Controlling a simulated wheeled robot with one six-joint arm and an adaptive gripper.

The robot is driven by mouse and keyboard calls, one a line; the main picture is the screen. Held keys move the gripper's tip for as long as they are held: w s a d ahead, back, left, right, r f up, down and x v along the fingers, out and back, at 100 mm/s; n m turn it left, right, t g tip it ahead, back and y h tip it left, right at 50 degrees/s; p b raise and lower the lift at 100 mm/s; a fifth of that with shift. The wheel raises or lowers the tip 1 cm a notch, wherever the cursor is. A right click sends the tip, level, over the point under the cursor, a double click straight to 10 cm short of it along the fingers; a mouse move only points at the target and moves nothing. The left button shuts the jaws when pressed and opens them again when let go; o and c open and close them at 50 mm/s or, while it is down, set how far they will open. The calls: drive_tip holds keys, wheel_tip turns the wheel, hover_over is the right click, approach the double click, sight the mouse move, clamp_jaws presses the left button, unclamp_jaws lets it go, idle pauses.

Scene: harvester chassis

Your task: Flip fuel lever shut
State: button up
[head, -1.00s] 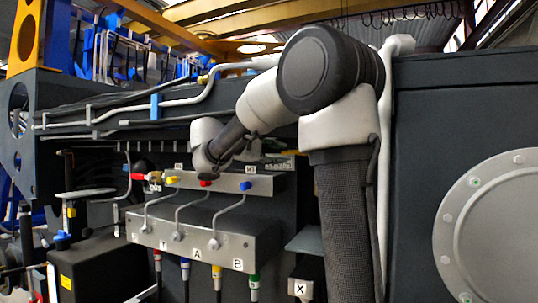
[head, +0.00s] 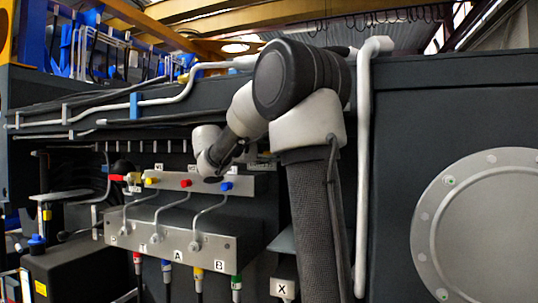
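A small red lever handle (head: 117,178) sticks out to the left of a brass-coloured valve fitting (head: 134,179), left of the row of coloured knobs. It is the likeliest fuel lever, but no label confirms this. The handle looks roughly level. My arm reaches in from the lower right, bends at a large dark joint and slopes down left to its wrist. The end of my arm is in front of the knob panel, right of the red handle and apart from it in the picture. My gripper's fingers cannot be made out.
A grey panel (head: 244,181) carries yellow (head: 152,181), red (head: 186,184) and blue (head: 226,187) knobs with bent rods. Below is a metal valve block (head: 180,240) with hoses. Pipes run above. A black box (head: 75,272) stands lower left.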

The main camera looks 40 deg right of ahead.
clamp_jaws()
drive_tip(key=shift+r+m+y, duration=0.25)
drive_tip(key=shift+m+y, duration=0.05)
drive_tip(key=shift+m, duration=0.3)
drive_tip(key=shift+o, duration=1)
unclamp_jaws()
